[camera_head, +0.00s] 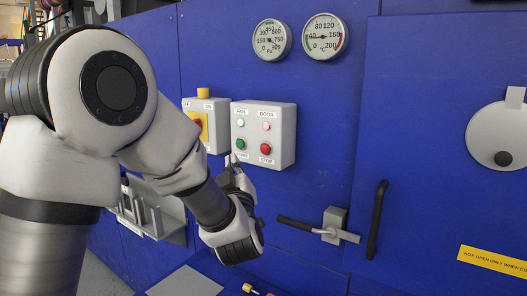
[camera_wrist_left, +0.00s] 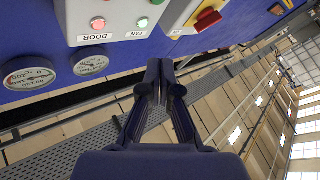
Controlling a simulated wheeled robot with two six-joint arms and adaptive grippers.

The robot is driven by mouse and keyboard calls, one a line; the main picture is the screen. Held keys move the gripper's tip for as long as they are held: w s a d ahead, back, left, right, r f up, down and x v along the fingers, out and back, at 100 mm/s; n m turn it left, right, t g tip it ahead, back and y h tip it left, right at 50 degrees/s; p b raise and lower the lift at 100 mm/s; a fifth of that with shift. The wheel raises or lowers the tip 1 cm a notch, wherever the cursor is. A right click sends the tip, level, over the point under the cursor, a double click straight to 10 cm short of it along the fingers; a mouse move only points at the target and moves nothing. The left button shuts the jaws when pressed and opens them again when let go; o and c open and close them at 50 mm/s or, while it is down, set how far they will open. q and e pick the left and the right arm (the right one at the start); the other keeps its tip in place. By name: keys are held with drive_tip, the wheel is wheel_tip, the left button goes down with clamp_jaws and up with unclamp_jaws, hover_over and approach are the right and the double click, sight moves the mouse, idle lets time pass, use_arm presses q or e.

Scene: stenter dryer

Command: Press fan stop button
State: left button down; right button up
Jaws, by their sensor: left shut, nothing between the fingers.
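The grey control box (camera_head: 287,131) on the blue wall carries FAN and DOOR labels. It has a red STOP button (camera_head: 265,148) at lower right and a green button (camera_head: 241,144) at lower left, whose label is partly hidden by my fingertips. Above them are two small round lamps. My left gripper (camera_head: 232,163) is shut and empty, its tips just below and left of the green button; contact cannot be told. In the left wrist view the closed fingertips (camera_wrist_left: 161,72) are below the inverted box (camera_wrist_left: 120,30), where one lamp looks green and one reddish.
Left of the box is a switch box with a red and yellow rotary switch (camera_head: 197,124). Two gauges (camera_head: 271,39) (camera_head: 324,37) are above. A black-handled lever (camera_head: 298,224) and a vertical door handle (camera_head: 377,219) stick out lower right. An open metal tray (camera_head: 153,213) hangs lower left.

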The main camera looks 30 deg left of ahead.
sight(265, 149)
use_arm(q)
drive_tip(key=shift+w+d+p, duration=0.15)
drive_tip(key=shift+w+p, duration=0.3)
drive_tip(key=shift+w, duration=1)
drive_tip(key=shift+w+d+p, duration=0.2)
drive_tip(key=shift+w+p, duration=0.2)
drive_tip(key=shift+w, duration=1.05)
drive_tip(key=shift+w+d+p, duration=0.15)
drive_tip(key=shift+w+p, duration=0.3)
drive_tip(key=shift+w, duration=1)
drive_tip(key=shift+w, duration=0.1)
drive_tip(key=shift+w, duration=0.3)
drive_tip(key=shift+w+r, duration=0.1)
drive_tip(key=shift+w, duration=0.4)
drive_tip(key=shift+s, duration=0.1)
drive_tip(key=shift+s+b, duration=0.35)
drive_tip(key=shift+b, duration=0.1)
drive_tip(key=shift+s, duration=0.45)
